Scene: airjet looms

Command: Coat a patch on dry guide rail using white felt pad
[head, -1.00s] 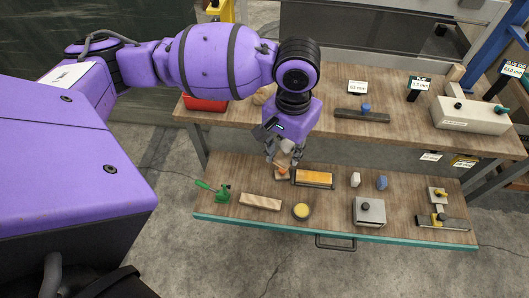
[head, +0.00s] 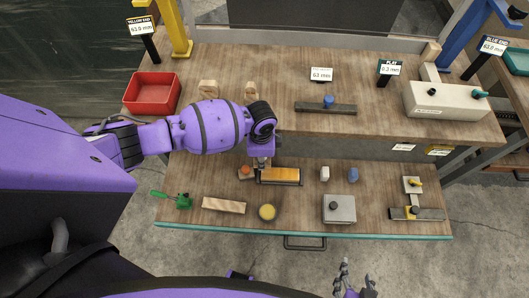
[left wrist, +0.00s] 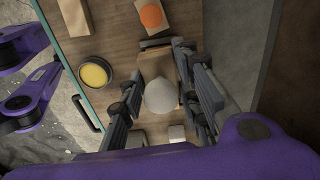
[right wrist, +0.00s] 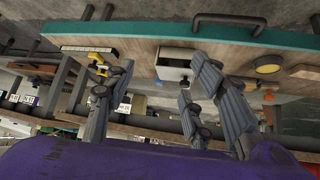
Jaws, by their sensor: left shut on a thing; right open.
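My left gripper (head: 262,163) is over the left end of a shallow dark-edged tray with an orange-tan face (head: 281,175). In the left wrist view its fingers (left wrist: 158,68) are closed around a pale rounded thing (left wrist: 160,96), probably the white felt pad. Whether it touches the tray is hidden. A dark bar with a blue knob (head: 325,108) lies on the upper bench, possibly the guide rail. My right gripper (head: 355,284) is open and empty at the bottom of the head view; its spread fingers show in the right wrist view (right wrist: 160,92).
The lower shelf (head: 390,180) holds an orange-topped block (head: 246,172), a yellow tin (head: 267,212), a wooden block (head: 223,205), a green-handled tool (head: 183,201), white (head: 325,173) and blue (head: 351,174) pieces, and a grey box (head: 339,209). A red bin (head: 152,93) stands on the upper bench.

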